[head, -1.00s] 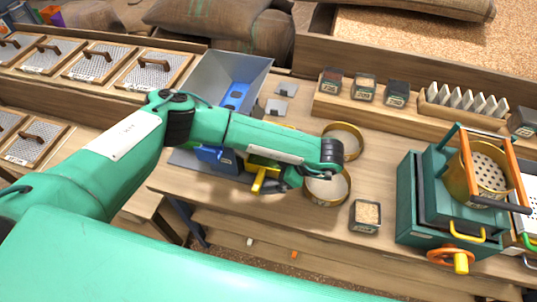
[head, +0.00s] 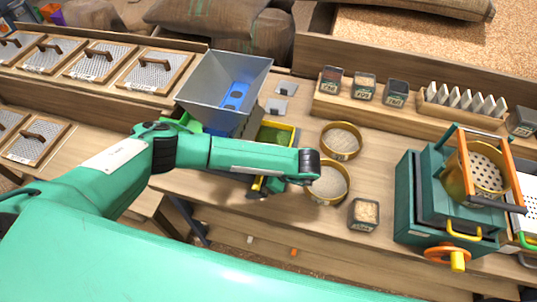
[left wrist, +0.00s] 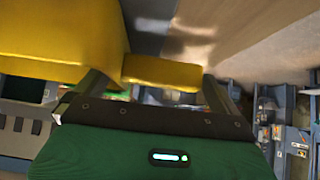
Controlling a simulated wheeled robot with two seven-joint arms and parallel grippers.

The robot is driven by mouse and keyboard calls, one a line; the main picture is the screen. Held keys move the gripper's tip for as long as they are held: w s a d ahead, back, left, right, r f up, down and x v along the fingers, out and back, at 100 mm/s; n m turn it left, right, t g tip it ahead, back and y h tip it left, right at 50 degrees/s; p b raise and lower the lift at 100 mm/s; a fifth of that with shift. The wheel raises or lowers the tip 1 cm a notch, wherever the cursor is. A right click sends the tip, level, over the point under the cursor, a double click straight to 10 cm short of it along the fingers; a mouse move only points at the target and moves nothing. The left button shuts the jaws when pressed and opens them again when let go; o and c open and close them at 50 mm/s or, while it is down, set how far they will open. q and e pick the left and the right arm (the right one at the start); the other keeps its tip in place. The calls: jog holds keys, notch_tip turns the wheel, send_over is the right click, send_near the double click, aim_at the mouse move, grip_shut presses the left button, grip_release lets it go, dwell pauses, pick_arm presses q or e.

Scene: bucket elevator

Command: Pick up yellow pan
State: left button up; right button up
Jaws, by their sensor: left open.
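The yellow pan (head: 281,126) sits on the bench beside the grey hopper machine, partly hidden by my left forearm. Its inside looks green. A bit of its yellow handle (head: 258,183) shows below my arm. My left gripper (head: 273,186) is at the handle, mostly hidden under the wrist. In the left wrist view, the pan's yellow body (left wrist: 60,35) fills the upper left. Its handle (left wrist: 165,72) lies between the two spread fingers of the left gripper (left wrist: 152,82), with a gap visible by the right finger. My right gripper is not in view.
Two round brass sieves (head: 342,141) stand right of the pan. A small jar of grain (head: 364,213) stands in front of them. The hopper (head: 220,90) is behind my arm. A green machine with an orange wheel (head: 445,215) stands at the right.

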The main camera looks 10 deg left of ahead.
pick_arm(q)
jog(key=shift+c, duration=0.4)
jog(key=c, duration=1.4)
jog(key=shift+w+r, duration=0.1)
jog(key=shift+r, duration=0.05)
